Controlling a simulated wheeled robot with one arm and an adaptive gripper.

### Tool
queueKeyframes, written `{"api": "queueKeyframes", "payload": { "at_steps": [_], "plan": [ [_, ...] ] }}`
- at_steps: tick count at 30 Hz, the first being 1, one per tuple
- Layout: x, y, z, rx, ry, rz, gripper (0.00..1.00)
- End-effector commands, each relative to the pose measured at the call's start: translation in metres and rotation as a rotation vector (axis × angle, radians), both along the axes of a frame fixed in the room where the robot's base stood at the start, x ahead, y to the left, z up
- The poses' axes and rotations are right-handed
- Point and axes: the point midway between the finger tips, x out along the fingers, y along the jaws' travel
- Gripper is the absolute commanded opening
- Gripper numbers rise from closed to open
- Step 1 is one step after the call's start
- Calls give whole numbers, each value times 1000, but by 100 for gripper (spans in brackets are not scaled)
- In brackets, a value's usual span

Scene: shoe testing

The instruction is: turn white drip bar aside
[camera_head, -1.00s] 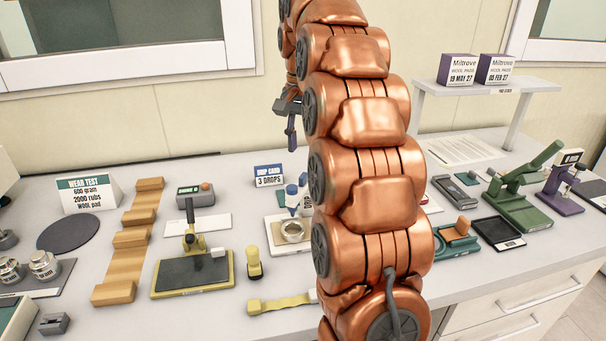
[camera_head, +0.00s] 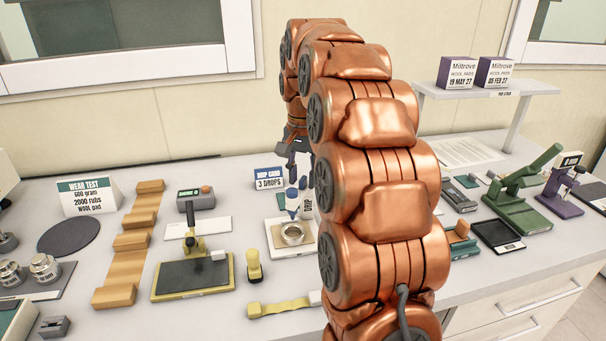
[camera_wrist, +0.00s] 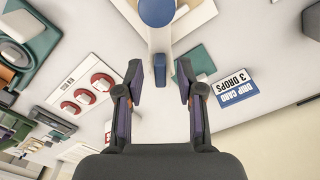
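In the wrist view the dropper's round blue top (camera_wrist: 157,11) is at the upper edge. The white drip bar (camera_wrist: 160,38) runs down from it to a small blue-grey end piece (camera_wrist: 160,72). My gripper (camera_wrist: 160,82) is open, its two fingers on either side of that end piece in the picture. I cannot tell the height gap. In the head view my gripper (camera_head: 298,168) is behind the stand, partly hidden by my arm.
A blue drip card (camera_head: 269,178) stands left of my gripper, close to the right finger in the wrist view (camera_wrist: 235,90). A yellow-edged rubbing board (camera_head: 192,277) and a yellow peg (camera_head: 254,266) are left of the stand.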

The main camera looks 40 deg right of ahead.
Motion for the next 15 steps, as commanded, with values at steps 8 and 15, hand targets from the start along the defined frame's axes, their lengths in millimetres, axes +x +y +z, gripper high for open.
{"api": "queueKeyframes", "payload": {
  "at_steps": [8, 15],
  "plan": [
    [0, 0, -1, 0, -1, 0, 38],
    [0, 0, -1, 0, -1, 0, 14]
  ]
}}
